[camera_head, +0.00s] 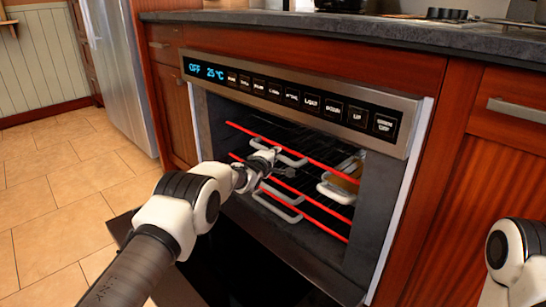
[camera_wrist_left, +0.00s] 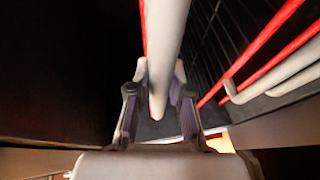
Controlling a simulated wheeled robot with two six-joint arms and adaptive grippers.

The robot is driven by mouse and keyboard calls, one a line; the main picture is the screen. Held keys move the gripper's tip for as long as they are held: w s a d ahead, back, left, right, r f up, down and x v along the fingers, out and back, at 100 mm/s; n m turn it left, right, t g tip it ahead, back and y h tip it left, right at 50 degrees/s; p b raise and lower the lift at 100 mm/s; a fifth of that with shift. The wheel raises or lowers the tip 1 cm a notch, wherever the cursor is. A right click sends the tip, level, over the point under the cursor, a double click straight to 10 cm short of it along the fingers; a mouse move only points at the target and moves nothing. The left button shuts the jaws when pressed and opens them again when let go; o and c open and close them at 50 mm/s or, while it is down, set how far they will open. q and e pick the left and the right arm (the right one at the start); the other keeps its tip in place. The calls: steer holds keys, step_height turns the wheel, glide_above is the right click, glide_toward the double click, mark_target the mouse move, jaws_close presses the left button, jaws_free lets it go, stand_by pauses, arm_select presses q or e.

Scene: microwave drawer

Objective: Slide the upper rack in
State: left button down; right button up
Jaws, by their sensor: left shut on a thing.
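The upper rack (camera_head: 325,165) is a black wire rack with a red front rail and a white bar handle (camera_head: 296,160), at the top of the open oven cavity in the head view. My left gripper (camera_head: 277,161) reaches in at that handle. In the left wrist view the white handle bar (camera_wrist_left: 165,45) runs between the fingers of my left gripper (camera_wrist_left: 158,100), which is shut on it. The fingers hide part of the handle in the head view. My right gripper is out of view.
Lower racks with red rails (camera_head: 318,212) and white handles (camera_head: 279,208) sit below. A white-handled dish (camera_head: 338,189) rests inside at the right. The dark oven door (camera_head: 235,270) is folded down in front. A control panel (camera_head: 290,93) runs above the opening.

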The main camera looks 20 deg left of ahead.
arm_select(q)
steer(key=shift+r, duration=0.3)
steer(key=c, duration=1.1)
jaws_free()
steer(key=shift+w+d+f, duration=0.1)
steer(key=shift+w+f, duration=0.05)
steer(key=shift+o, duration=0.2)
steer(key=shift+w+f, duration=0.1)
steer(key=v, duration=1.2)
steer(key=shift+f, duration=0.15)
